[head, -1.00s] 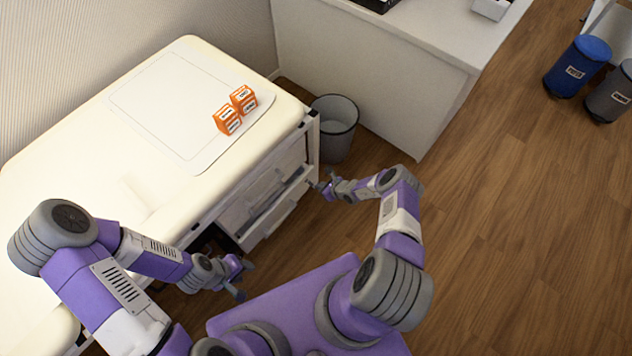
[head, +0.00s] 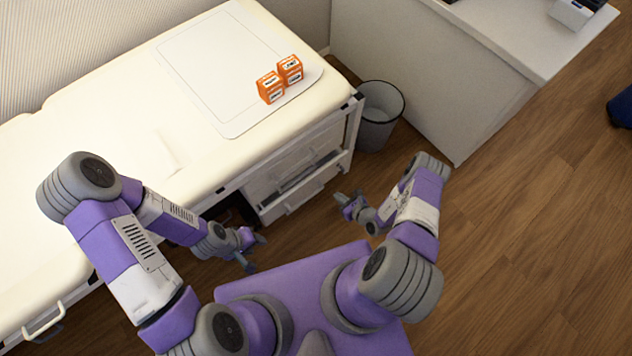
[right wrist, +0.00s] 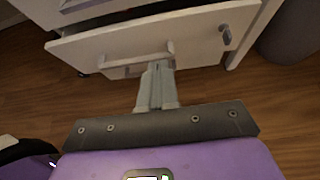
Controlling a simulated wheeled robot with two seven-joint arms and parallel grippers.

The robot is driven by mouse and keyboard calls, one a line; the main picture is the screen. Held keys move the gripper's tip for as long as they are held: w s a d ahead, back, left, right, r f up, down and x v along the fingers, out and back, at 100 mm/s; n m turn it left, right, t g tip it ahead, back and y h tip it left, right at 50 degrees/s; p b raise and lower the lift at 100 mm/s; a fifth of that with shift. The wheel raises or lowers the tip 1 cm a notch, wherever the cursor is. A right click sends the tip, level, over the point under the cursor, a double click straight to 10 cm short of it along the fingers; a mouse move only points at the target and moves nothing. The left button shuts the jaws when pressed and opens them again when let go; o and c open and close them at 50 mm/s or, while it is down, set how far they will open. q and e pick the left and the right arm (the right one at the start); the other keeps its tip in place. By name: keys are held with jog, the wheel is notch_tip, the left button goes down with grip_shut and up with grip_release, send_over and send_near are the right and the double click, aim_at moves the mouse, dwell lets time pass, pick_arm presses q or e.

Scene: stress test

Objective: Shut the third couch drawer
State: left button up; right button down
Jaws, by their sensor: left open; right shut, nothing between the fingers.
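The cream couch (head: 110,140) has a drawer unit under its far end. A low white drawer (head: 305,192) there stands partly open, with its inside showing from above. In the right wrist view the drawer front (right wrist: 195,38) shows a bar handle (right wrist: 125,57) and a dark gap above its top edge. Which drawer in the stack it is, I cannot tell. My right gripper (head: 347,196) is shut and empty, in front of the drawer; its fingertips (right wrist: 156,68) overlap the handle in the wrist view, contact unclear. My left gripper (head: 256,252) is open and empty, low beside the couch.
Two orange boxes (head: 280,80) stand on a pale mat (head: 195,60) on the couch. A grey bin (head: 378,115) stands between the couch end and a white counter (head: 430,75).

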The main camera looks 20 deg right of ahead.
jog(key=b, duration=0.4)
send_near(315, 177)
notch_tip(315, 177, down, 4)
jog(key=w, duration=0.1)
jog(key=w+a+b, duration=0.1)
jog(key=w, duration=0.1)
jog(key=shift+w+a+r, duration=0.25)
jog(key=shift+w+r, duration=0.05)
jog(key=shift+w+a+b, duration=0.25)
jog(key=shift+w+b, duration=0.1)
jog(key=shift+w, duration=0.35)
jog(key=shift+r, duration=0.1)
